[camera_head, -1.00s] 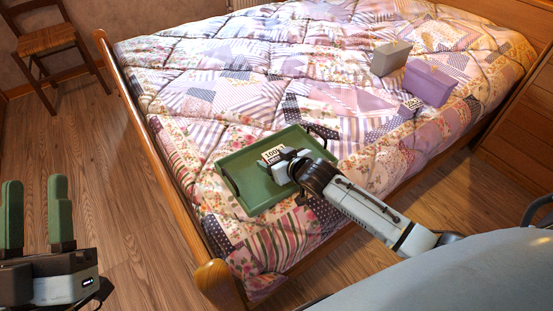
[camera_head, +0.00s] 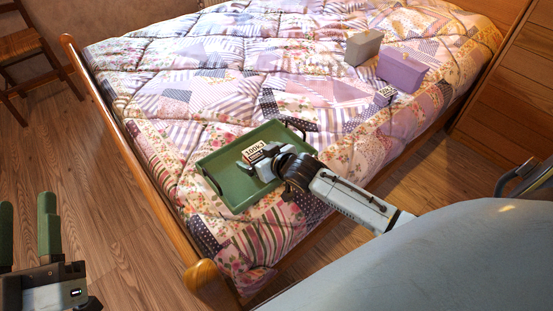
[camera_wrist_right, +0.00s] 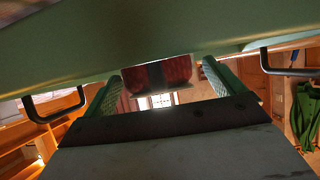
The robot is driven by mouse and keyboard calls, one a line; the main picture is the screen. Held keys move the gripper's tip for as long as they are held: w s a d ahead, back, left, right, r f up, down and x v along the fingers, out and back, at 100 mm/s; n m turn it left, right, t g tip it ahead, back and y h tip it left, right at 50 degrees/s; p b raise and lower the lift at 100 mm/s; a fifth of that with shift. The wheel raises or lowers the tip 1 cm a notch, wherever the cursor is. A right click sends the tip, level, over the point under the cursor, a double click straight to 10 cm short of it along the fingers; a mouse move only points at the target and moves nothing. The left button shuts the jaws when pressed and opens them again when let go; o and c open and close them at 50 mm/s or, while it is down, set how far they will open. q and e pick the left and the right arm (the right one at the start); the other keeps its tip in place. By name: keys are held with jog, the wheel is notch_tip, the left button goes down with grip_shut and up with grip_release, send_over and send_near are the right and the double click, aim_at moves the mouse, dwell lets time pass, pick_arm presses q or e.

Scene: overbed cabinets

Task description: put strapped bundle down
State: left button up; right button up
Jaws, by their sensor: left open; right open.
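The strapped bundle is a small block with a pale, printed face (camera_head: 254,152) in the head view. In the right wrist view it is red with a dark strap (camera_wrist_right: 157,75). It sits at the green tray (camera_head: 222,189) on the bed, by the tips of my right gripper (camera_head: 259,165). In the wrist view the open right fingers (camera_wrist_right: 163,82) are on either side of it, with gaps showing, and the tray's green surface (camera_wrist_right: 150,40) spans the top. My left gripper (camera_head: 27,225) is open and empty above the floor at lower left.
The tray, with dark handles (camera_wrist_right: 55,108), lies on the patchwork quilt (camera_head: 190,90). A grey box (camera_head: 363,48), a purple box (camera_head: 402,70) and a small patterned block (camera_head: 385,95) stand farther right. A wooden bed rail (camera_head: 120,140) edges the bed. A chair (camera_head: 30,50) stands at upper left.

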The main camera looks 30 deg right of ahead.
jog(key=p+v, duration=0.2)
jog(key=v, duration=0.3)
jog(key=p+v, duration=0.2)
jog(key=v, duration=0.2)
jog(key=shift+s+d+r+p, duration=0.1)
jog(key=shift+s+r+p, duration=0.1)
jog(key=shift+s+p, duration=0.15)
jog(key=shift+s+r, duration=0.15)
jog(key=shift+s, duration=0.15)
pick_arm(q)
jog(key=s+a+f+g+y, duration=0.2)
jog(key=f+g, duration=0.4)
jog(key=f, duration=0.2)
jog(key=s+a+f+g+y, duration=0.2)
jog(key=s+a+f+g, duration=0.1)
jog(key=f+g, duration=0.4)
notch_tip(320, 180, down, 2)
jog(key=shift+f+n+y, duration=0.2)
jog(key=shift+n+y, duration=0.1)
jog(key=shift+y, duration=0.1)
pick_arm(e)
jog(key=s+a+r+g, duration=0.1)
jog(key=s+a+r, duration=0.2)
jog(key=s, duration=0.3)
jog(key=s+a+r+n+g, duration=0.1)
jog(key=s+a+r+g, duration=0.1)
jog(key=s+a+r, duration=0.2)
jog(key=s, duration=0.3)
jog(key=shift+a+g, duration=0.25)
jog(key=shift+g, duration=0.05)
